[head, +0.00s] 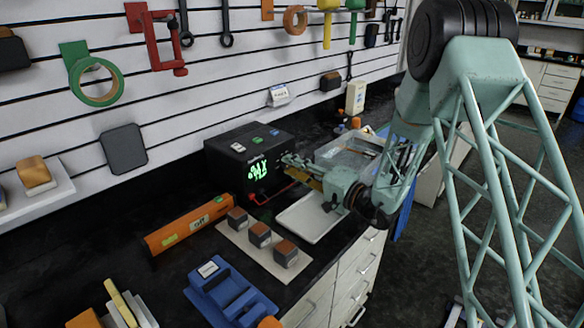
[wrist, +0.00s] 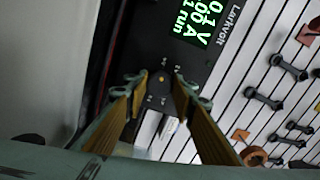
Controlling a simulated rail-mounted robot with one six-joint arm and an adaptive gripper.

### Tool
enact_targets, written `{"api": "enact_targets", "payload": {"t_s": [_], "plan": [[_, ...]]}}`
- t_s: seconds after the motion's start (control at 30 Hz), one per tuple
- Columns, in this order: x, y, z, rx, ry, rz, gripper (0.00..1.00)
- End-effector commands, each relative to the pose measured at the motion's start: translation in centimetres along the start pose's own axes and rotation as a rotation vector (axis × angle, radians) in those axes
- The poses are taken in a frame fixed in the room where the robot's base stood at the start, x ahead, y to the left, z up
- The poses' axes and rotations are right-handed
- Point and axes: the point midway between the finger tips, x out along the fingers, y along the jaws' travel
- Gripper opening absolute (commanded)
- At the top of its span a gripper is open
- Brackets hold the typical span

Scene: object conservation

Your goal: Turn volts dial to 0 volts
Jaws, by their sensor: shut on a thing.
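The black power supply (head: 232,150) stands on the dark bench against the slatted wall, its lit green display (head: 258,170) facing me. In the wrist view the display (wrist: 193,22) shows sideways and reads about 0.1 V, with .00 A and "run" beside it; its edge is cut off. A dark dial (wrist: 160,79) with a small orange mark sits between the two fingertips of my gripper (wrist: 158,82). My gripper (head: 288,160) is shut on this dial at the front panel. I cannot read a label on the dial.
Three dark blocks (head: 260,234) stand on a pale board in front. An orange level (head: 190,225) lies left of them. A white tray (head: 312,216) lies below my gripper, and a clear bin (head: 345,152) is behind it. A blue device (head: 228,292) sits nearer.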

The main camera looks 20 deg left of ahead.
Motion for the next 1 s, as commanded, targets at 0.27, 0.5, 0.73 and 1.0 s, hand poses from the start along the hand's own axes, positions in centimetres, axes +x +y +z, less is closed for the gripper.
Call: {"api": "enact_targets", "payload": {"t_s": [0.27, 0.5, 0.73, 1.0], "plan": [[0.0, 0.03, -0.02, -0.052, 0.0, 0.0, 0.14], [0.0, 0.02, -0.02, -0.055, 0.0, 0.0, 0.14], [0.0, 0.02, -0.02, -0.054, 0.0, 0.0, 0.34], [0.0, 0.01, -0.02, -0.054, 0.0, 0.0, 0.38]]}}
